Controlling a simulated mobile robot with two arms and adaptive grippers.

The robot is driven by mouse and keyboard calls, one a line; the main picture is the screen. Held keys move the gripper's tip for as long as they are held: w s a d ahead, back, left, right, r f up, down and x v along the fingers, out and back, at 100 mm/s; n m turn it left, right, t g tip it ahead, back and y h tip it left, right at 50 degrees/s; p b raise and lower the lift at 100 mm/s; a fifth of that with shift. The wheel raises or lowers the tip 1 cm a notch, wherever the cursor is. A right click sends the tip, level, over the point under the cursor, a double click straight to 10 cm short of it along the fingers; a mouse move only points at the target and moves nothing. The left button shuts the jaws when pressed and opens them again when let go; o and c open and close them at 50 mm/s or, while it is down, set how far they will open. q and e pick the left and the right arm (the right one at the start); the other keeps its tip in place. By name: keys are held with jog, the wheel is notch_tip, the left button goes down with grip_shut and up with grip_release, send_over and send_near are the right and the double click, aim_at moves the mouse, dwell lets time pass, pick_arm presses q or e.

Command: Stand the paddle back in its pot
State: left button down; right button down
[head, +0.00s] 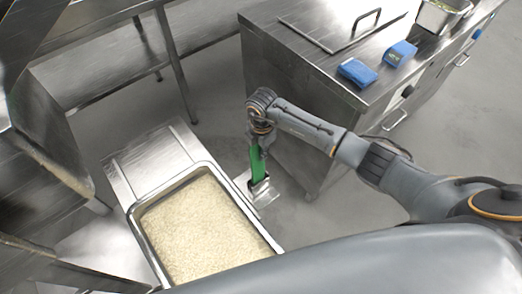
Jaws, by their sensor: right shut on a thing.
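My right gripper (261,138) is shut on the upper part of the green paddle (257,164), beside the right wall of the rice pan. The paddle hangs roughly upright below the fingers. Its lower end meets a small shiny metal pot (261,188) on a small steel ledge. The lower end of the paddle is hard to make out, so I cannot tell how far it sits inside the pot. My left gripper is not in view.
A deep steel pan (136,226) full of rice stands left of the paddle on a steel table (150,160). A steel cabinet (300,75) stands behind, with two blue packets (358,72) (400,53) and a lid with a handle on top.

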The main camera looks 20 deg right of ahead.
jog(key=shift+f+b, duration=1.6)
jog(key=shift+f, duration=1.05)
notch_tip(320, 180, down, 2)
jog(key=shift+f+b, duration=0.1)
jog(key=shift+b, duration=0.8)
jog(key=c, duration=1.3)
grip_release()
jog(key=shift+c, duration=0.2)
